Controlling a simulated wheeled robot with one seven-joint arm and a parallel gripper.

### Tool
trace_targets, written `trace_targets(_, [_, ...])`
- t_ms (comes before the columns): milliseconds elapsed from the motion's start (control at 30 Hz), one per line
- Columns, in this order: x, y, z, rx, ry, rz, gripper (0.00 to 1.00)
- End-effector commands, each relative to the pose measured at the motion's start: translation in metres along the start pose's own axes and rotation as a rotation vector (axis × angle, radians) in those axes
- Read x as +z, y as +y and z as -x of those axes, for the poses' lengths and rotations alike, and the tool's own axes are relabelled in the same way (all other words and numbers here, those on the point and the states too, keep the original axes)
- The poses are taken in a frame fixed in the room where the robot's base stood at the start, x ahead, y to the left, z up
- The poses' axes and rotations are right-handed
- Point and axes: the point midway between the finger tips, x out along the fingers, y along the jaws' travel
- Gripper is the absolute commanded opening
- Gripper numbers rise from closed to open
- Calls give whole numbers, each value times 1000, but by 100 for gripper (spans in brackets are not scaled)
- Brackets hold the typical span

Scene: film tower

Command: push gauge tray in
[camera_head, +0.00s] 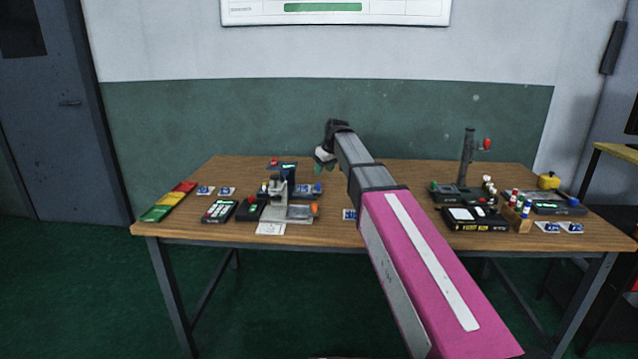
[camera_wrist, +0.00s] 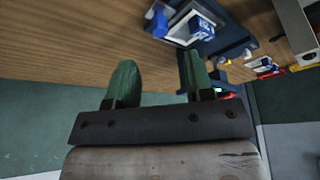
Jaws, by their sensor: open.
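A dark blue tray-like piece (camera_wrist: 232,38) with a white inset and a blue block (camera_wrist: 203,27) shows at the top of the wrist view; I take it for the gauge tray. In the head view a blue piece (camera_head: 310,188), likely the same, sits behind the grey gauge stand (camera_head: 279,203); I cannot tell how far out the tray is. My gripper (camera_wrist: 157,78) has two green fingers spread apart with nothing between them. In the head view my gripper (camera_head: 322,163) hangs over the back of the table, apart from the tray.
The wooden table (camera_head: 340,232) stands against a green and white wall. A red, yellow and green strip (camera_head: 168,202) and a black keypad (camera_head: 219,211) lie at left. A post stand (camera_head: 467,160), a black box (camera_head: 474,218) and small bottles stand at right. My arm hides the middle.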

Motion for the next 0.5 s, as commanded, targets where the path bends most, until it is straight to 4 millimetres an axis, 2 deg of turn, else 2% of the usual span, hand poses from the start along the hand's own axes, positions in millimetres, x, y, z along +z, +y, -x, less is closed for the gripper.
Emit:
trace_targets(33, [0, 0, -11, -1, -2, 0, 48])
trace_targets(200, [0, 1, -40, 0, -1, 0, 48])
trace_targets(400, [0, 0, -65, 0, -1, 0, 48])
trace_targets(500, [0, 0, -71, 0, 0, 0, 48])
